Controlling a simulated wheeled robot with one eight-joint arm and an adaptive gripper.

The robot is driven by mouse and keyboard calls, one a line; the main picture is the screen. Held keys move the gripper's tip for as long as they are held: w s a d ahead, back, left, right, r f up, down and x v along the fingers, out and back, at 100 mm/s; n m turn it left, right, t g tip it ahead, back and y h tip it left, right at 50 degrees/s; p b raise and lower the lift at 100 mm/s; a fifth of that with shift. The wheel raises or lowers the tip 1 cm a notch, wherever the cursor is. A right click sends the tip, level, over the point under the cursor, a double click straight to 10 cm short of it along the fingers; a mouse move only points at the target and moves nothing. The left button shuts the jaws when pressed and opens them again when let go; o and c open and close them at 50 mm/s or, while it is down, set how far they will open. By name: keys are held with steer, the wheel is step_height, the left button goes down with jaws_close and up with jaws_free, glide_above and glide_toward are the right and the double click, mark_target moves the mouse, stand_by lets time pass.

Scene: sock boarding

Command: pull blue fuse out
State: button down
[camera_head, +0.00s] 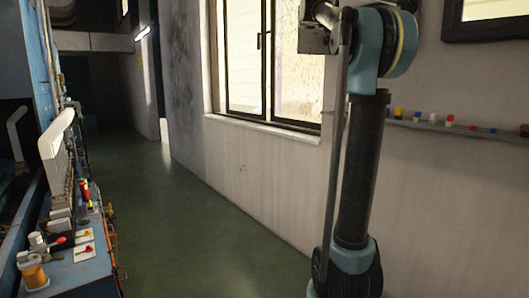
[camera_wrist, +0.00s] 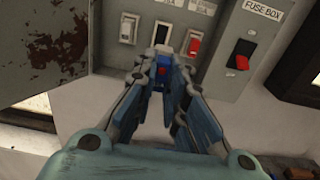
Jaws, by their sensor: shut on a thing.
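In the wrist view, my gripper (camera_wrist: 162,72) is shut on a small blue fuse (camera_wrist: 162,58); a red spot shows between the fingertips. The fuse is at the lower end of the middle slot (camera_wrist: 161,33) of the grey fuse box (camera_wrist: 222,80). I cannot tell whether it still touches the slot. A red fuse (camera_wrist: 195,43) sits in the slot to the right. The left slot (camera_wrist: 129,29) shows a pale face with no coloured fuse. The head view shows neither the gripper nor the fuse box.
A red switch (camera_wrist: 240,54) sticks out below the FUSE BOX label (camera_wrist: 263,10). A rust-stained panel (camera_wrist: 60,40) is on the left. In the head view, a cluttered blue bench (camera_head: 88,270) stands left, a shelf of small parts (camera_head: 455,129) right, with clear green floor (camera_head: 190,240) between.

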steer(key=v, duration=1)
steer(key=shift+s, duration=0.2)
stand_by(0.3)
steer(key=shift+a, duration=0.1)
